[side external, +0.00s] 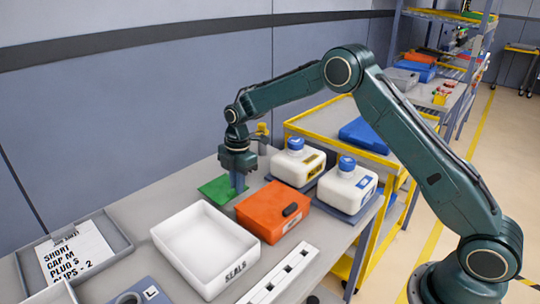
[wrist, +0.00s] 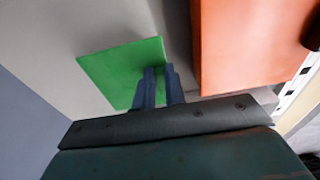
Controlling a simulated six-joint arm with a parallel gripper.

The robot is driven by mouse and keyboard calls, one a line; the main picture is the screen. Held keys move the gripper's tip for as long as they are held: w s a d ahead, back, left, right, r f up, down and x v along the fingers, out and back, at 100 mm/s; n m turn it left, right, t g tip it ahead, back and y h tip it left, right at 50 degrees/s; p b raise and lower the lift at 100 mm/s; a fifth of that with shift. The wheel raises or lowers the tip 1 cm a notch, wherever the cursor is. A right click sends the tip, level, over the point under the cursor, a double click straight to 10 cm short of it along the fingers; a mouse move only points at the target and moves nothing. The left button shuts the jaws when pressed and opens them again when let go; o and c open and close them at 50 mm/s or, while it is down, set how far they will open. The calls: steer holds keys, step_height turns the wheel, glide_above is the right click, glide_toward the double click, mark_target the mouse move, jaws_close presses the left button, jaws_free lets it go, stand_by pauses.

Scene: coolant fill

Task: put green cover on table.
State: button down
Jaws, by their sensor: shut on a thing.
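The green cover (side external: 217,190) is a flat green square at the back of the grey table (side external: 150,208), left of the orange box. My gripper (side external: 238,185) points down at the cover's right edge and is shut on it. In the wrist view the green cover (wrist: 122,68) extends away from the blue fingers (wrist: 158,72), which meet its near right edge. The cover looks about level with the tabletop; I cannot tell whether it touches the table or is slightly above it.
The orange box (side external: 272,210) stands close right of my gripper. A white SEALS bin (side external: 205,250) is in front. Two white bottles with blue caps (side external: 297,163) (side external: 347,187) stand to the right. Bare table lies left of the cover.

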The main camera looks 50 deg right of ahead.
steer(key=shift+f, duration=1.9)
steer(key=shift+f, duration=0.1)
steer(key=c, duration=1.5)
jaws_free()
steer(key=shift+o, duration=0.2)
step_height(320, 180, up, 12)
steer(key=d, duration=0.1)
